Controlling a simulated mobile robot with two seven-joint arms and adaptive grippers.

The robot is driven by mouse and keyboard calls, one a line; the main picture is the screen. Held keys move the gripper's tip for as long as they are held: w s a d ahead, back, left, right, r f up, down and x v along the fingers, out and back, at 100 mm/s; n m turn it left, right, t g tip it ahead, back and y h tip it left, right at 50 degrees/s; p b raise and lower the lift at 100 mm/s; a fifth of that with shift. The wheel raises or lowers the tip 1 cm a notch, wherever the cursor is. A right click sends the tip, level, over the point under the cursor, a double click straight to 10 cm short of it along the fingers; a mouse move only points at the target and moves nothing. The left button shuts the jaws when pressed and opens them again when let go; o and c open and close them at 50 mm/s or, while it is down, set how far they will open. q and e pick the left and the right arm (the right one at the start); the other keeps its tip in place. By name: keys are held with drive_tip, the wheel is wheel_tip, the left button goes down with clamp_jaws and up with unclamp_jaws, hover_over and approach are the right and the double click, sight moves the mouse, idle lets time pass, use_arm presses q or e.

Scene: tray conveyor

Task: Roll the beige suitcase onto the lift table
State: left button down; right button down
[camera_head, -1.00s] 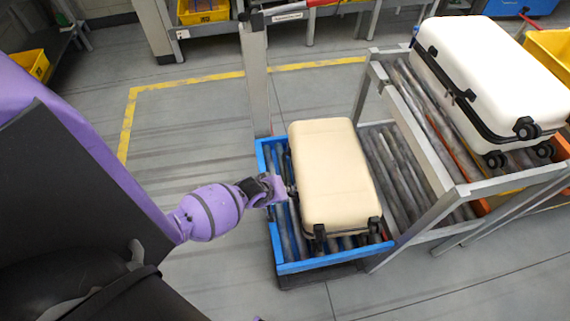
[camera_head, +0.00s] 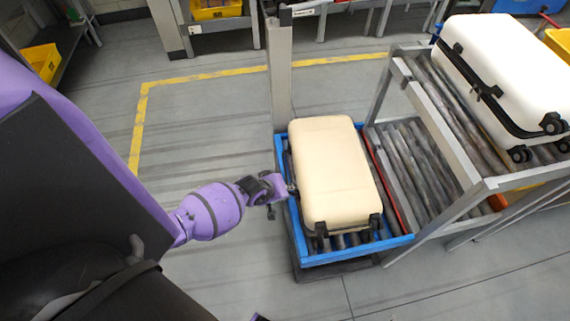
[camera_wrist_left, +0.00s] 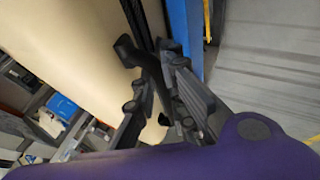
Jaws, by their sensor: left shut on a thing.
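The beige suitcase (camera_head: 335,180) lies flat on the lift table (camera_head: 375,250), a blue-framed bed of rollers at floor level. The suitcase covers most of the bed and reaches close to its left rim. A few rollers show at its near end, by its black wheels. My left gripper (camera_head: 285,190) is at the suitcase's left side, shut on its black side handle. In the left wrist view the dark fingers (camera_wrist_left: 155,85) close around the handle (camera_wrist_left: 142,55), beside the beige shell (camera_wrist_left: 75,45). My right gripper is not in view.
A lower roller conveyor (camera_head: 415,165) adjoins the table's right side, with a red strip (camera_head: 388,180) between them. A white suitcase (camera_head: 510,75) rests on the upper roller rack. A grey post (camera_head: 279,75) stands behind the table. Floor to the left is clear.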

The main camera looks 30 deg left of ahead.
use_arm(q)
drive_tip(key=shift+s+a+f, duration=0.4)
drive_tip(key=shift+s+a, duration=0.1)
drive_tip(key=shift+w+a, duration=0.2)
drive_tip(key=shift+a, duration=0.55)
drive_tip(key=c, duration=1.7)
unclamp_jaws()
drive_tip(key=shift+r, duration=0.1)
drive_tip(key=shift+w+d+r, duration=0.1)
drive_tip(key=shift+d, duration=0.05)
drive_tip(key=shift+w+d, duration=0.1)
drive_tip(key=shift+d, duration=0.05)
drive_tip(key=v, duration=1.2)
drive_tip(key=shift+r, duration=0.1)
